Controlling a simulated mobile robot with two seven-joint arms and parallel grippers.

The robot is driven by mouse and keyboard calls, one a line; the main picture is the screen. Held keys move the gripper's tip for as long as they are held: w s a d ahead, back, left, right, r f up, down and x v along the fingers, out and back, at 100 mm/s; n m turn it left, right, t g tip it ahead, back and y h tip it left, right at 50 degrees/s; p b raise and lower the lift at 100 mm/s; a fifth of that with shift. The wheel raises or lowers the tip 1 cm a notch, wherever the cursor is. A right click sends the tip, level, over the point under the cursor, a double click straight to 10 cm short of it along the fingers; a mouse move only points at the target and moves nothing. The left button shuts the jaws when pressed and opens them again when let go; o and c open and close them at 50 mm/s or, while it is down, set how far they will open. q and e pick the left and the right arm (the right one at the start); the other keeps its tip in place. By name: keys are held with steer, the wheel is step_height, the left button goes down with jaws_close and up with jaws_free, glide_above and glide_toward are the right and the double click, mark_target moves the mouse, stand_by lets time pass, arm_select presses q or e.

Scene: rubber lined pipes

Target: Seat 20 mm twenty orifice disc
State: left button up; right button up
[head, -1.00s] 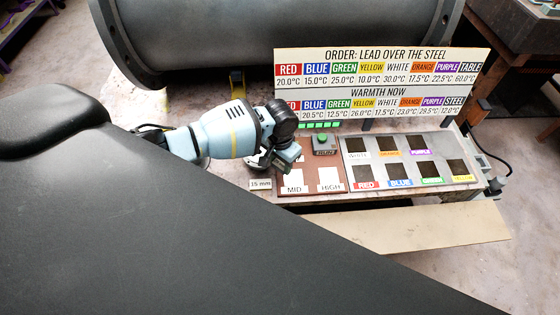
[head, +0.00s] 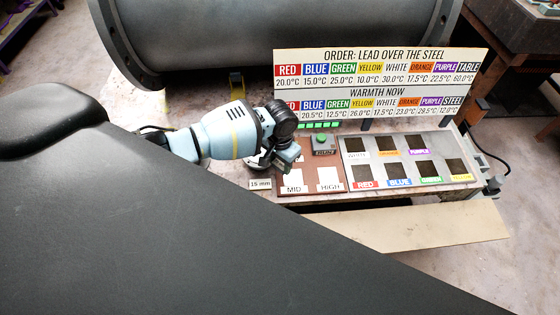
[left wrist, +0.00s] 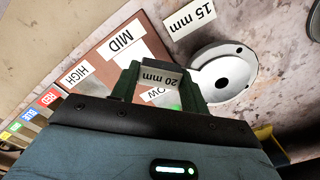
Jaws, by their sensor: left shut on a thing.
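My left gripper (left wrist: 160,85) is shut on a small grey piece labelled "20 mm" (left wrist: 160,78), seen between the fingers in the left wrist view. Most of this piece is hidden, so I cannot tell its full shape. In the head view the left gripper (head: 283,160) is over the left part of the brown panel (head: 312,175). A pale round disc (left wrist: 222,72) with a central hole lies on the bench beside the fingers, near a "15 mm" label (left wrist: 193,21). In the head view the gripper partly covers that disc. My right gripper is not in view.
The brown panel has white MID (head: 292,183) and HIGH (head: 329,180) patches and a green button (head: 321,138). A grey tray (head: 405,150) with several dark squares stands right of it. A sign board (head: 380,85) and a large pipe (head: 285,30) are behind.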

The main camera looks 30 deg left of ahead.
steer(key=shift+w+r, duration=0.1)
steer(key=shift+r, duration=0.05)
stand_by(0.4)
arm_select(q)
steer(key=o, duration=1.1)
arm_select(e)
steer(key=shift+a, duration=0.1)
arm_select(q)
steer(key=shift+r+p, duration=1.25)
steer(key=shift+r, duration=0.95)
steer(key=shift+r+p, duration=0.5)
steer(key=shift+r, duration=0.8)
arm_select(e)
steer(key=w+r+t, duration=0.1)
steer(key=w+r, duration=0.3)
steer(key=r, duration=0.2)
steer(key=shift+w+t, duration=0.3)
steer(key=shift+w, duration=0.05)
arm_select(q)
steer(key=shift+f, duration=0.1)
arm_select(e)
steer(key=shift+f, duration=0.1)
